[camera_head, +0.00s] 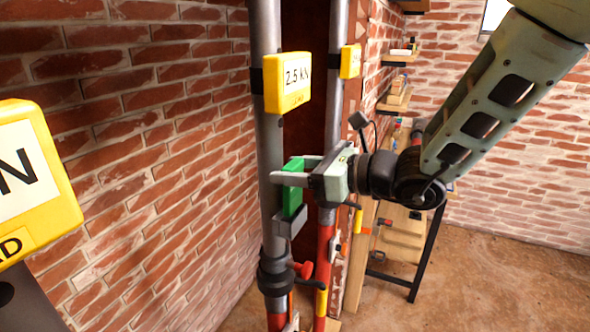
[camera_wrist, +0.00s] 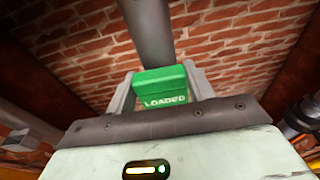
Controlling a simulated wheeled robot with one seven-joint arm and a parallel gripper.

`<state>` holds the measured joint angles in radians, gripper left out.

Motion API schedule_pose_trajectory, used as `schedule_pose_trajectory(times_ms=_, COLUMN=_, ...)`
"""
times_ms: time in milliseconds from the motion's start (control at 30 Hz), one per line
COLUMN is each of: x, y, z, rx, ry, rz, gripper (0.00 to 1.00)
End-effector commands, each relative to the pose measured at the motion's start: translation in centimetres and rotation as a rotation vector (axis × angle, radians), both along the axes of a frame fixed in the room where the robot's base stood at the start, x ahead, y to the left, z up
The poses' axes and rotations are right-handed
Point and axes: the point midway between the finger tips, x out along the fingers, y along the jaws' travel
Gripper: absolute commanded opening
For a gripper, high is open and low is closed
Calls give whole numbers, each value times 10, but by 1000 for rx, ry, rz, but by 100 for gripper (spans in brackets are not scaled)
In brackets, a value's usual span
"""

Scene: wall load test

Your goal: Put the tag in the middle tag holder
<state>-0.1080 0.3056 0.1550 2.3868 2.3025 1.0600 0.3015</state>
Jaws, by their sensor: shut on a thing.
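A green tag (camera_head: 293,177) is between the fingers of my gripper (camera_head: 290,172), in front of the middle grey pole in the head view. In the wrist view the tag (camera_wrist: 162,84) reads "LOADED" and sits between the two fingertips (camera_wrist: 160,88). A small grey tag holder (camera_head: 291,222) is fixed to the same pole. The tag's lower end is at the holder's top; I cannot tell how deep it sits in it. My gripper is shut on the tag, coming from the right.
A yellow "2.5 kN" sign (camera_head: 288,84) hangs on the pole above the tag. Another yellow sign (camera_head: 38,185) is close at the left. A red-and-grey pole (camera_head: 325,240) stands just behind. Brick walls surround the poles; wooden shelves (camera_head: 397,100) and a bench stand at the back.

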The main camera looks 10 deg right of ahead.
Motion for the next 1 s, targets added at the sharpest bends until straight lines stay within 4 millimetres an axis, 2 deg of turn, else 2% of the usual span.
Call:
schedule_pose_trajectory(times_ms=533, x=0, y=0, z=-13, rx=1, ry=-1, rz=0, gripper=30)
schedule_pose_trajectory(times_ms=1000, x=0, y=0, z=-13, rx=0, ry=0, rz=0, gripper=30)
